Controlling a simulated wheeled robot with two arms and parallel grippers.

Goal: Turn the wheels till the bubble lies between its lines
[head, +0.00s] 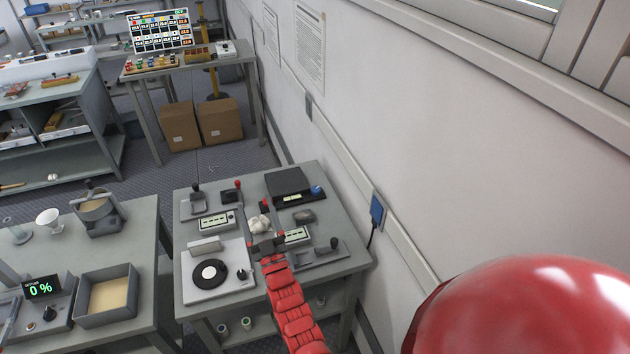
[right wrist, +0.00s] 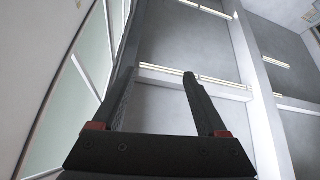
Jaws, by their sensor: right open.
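My right gripper (head: 254,212) is raised over the small grey table, in front of its instruments, with its two dark fingers apart and nothing between them. In the right wrist view my right gripper (right wrist: 160,73) is open and points up at the ceiling. On the table, a pale device with a round black disc (head: 210,272) has a small black knob at its right. A dark box-like device (head: 288,182) with a blue knob (head: 317,190) stands at the back. No bubble or its lines can be made out at this size, and I cannot tell which parts are the wheels.
The small grey table (head: 182,255) also bears lever switches, small display panels (head: 216,222) and a crumpled white lump (head: 260,224). A left bench holds a sand tray (head: 107,315) and a display reading 0 % (head: 42,288). The wall is close at right.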

